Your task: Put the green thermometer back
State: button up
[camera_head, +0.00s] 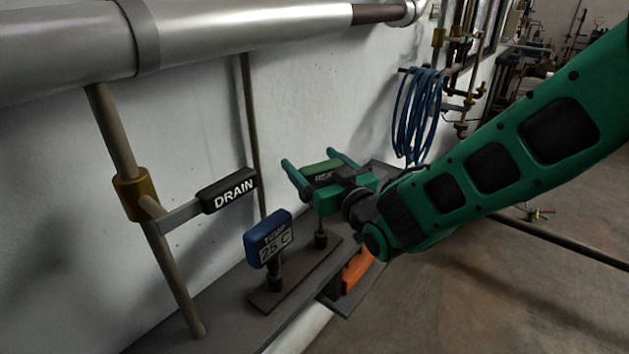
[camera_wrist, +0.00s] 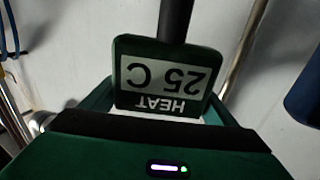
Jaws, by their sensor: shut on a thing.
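The green thermometer (camera_head: 322,172) is held in my gripper (camera_head: 309,160), its head between the two fingers. In the wrist view the thermometer (camera_wrist: 165,75) shows upside down, reading HEAT and 25 C, with its dark stem running up out of the picture. My gripper (camera_wrist: 155,108) is shut on its head there. In the camera_head view the stem points down toward a small dark socket (camera_head: 321,240) on the plate at the wall. I cannot tell whether the stem tip is inside the socket or just over it.
A blue thermometer (camera_head: 268,240) marked 25 C stands left of my gripper on the same shelf (camera_head: 230,305). A DRAIN lever (camera_head: 228,190) sticks out from a pipe. An orange object (camera_head: 357,270) is below my gripper. A blue hose coil (camera_head: 416,115) hangs behind.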

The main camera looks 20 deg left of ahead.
notch_tip(320, 180, down, 4)
jog(key=shift+w+d+f, duration=0.1)
jog(key=shift+c, duration=0.8)
jog(key=o, duration=1.5)
